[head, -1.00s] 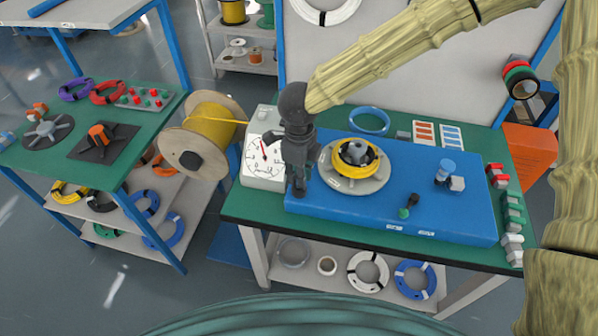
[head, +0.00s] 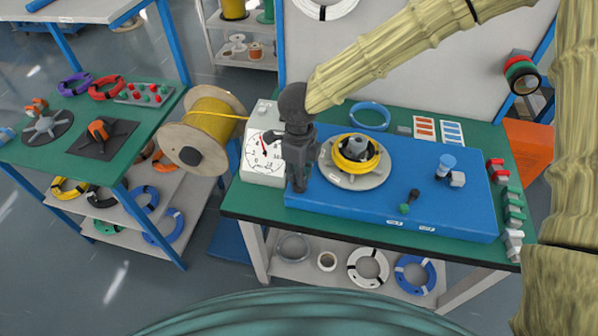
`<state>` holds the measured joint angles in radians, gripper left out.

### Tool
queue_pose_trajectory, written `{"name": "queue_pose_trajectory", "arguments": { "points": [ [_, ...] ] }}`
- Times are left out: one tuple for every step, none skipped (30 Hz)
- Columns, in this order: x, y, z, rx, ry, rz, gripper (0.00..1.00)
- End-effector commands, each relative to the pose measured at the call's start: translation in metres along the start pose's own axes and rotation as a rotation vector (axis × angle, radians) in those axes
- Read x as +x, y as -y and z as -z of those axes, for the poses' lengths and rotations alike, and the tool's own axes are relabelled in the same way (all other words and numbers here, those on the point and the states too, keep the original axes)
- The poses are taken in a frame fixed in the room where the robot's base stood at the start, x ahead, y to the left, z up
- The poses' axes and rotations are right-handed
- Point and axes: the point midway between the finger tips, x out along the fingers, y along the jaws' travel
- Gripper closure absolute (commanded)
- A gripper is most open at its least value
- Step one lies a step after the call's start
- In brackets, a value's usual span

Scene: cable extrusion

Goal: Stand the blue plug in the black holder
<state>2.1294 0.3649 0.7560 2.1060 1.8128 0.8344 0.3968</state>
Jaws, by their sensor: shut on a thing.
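A short blue plug-like piece (head: 446,162) shows at the right of the blue platform, with a small grey block beside it. I cannot tell whether it stands in a holder, and no black holder can be made out clearly. My gripper (head: 298,184) points down at the platform's left end, in front of the dial gauge (head: 262,160). It is well to the left of the blue piece. It is shut on a small dark thing that I cannot tell apart from the fingers.
The blue platform (head: 340,204) bears a reel (head: 352,181) of yellow cable and a small green-and-black lever (head: 410,203). A wooden spool (head: 181,144) stands left of the gauge. Red, green and grey blocks line the bench's right edge. The platform's front is largely clear.

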Motion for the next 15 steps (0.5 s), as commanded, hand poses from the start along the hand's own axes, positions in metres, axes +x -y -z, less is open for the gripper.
{"name": "queue_pose_trajectory", "arguments": {
  "points": [
    [0.0002, -0.0001, 0.0000, 0.000, 0.000, 0.000, 0.98],
    [0.0005, -0.0001, 0.0000, 0.000, 0.000, 0.000, 0.98],
    [0.0009, -0.0001, 0.0000, 0.000, 0.000, 0.000, 0.98],
    [0.0012, -0.0001, 0.0001, 0.000, -0.001, 0.000, 0.98],
    [0.0015, -0.0002, 0.0000, 0.000, -0.001, 0.000, 0.98],
    [0.0020, -0.0001, 0.0000, 0.000, -0.001, 0.000, 0.98],
    [0.0023, -0.0001, 0.0000, 0.000, 0.000, 0.000, 0.98],
    [0.0026, -0.0001, 0.0000, 0.000, -0.001, 0.000, 0.98],
    [0.0031, -0.0001, 0.0000, 0.000, 0.000, 0.000, 0.98],
    [0.0034, -0.0001, 0.0000, 0.000, 0.000, 0.000, 0.98],
    [0.0037, -0.0001, 0.0000, 0.000, 0.000, 0.000, 0.98],
    [0.0041, -0.0001, 0.0000, 0.000, 0.000, 0.000, 0.98],
    [0.0044, 0.0000, 0.0000, 0.000, 0.000, 0.000, 0.98],
    [0.0048, 0.0000, -0.0001, 0.000, 0.000, 0.000, 0.98],
    [0.0052, 0.0000, -0.0001, 0.000, 0.000, 0.000, 0.98]
  ]
}}
